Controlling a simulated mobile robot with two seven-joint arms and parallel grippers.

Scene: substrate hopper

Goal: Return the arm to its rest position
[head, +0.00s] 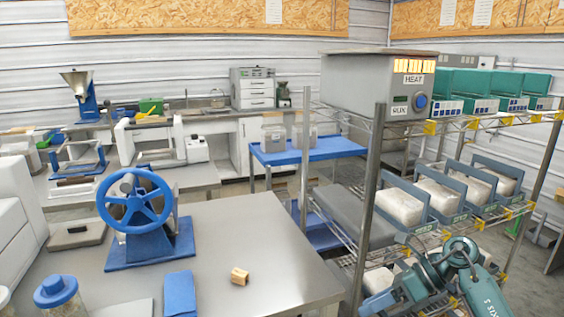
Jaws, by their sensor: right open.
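My right arm (487,292), teal and grey, comes in at the lower right, in front of the wire shelving. It is bent, and its wrist and right gripper (388,298) reach left, low beside the shelf's lower level. The right gripper is open, and I see nothing held in it. Its fingertips are small and partly hard to make out near the bottom edge. My left arm and left gripper are not in the picture.
A wire shelf rack (369,200) with a heater box (375,85) and bagged blocks (399,206) stands close to the right arm.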

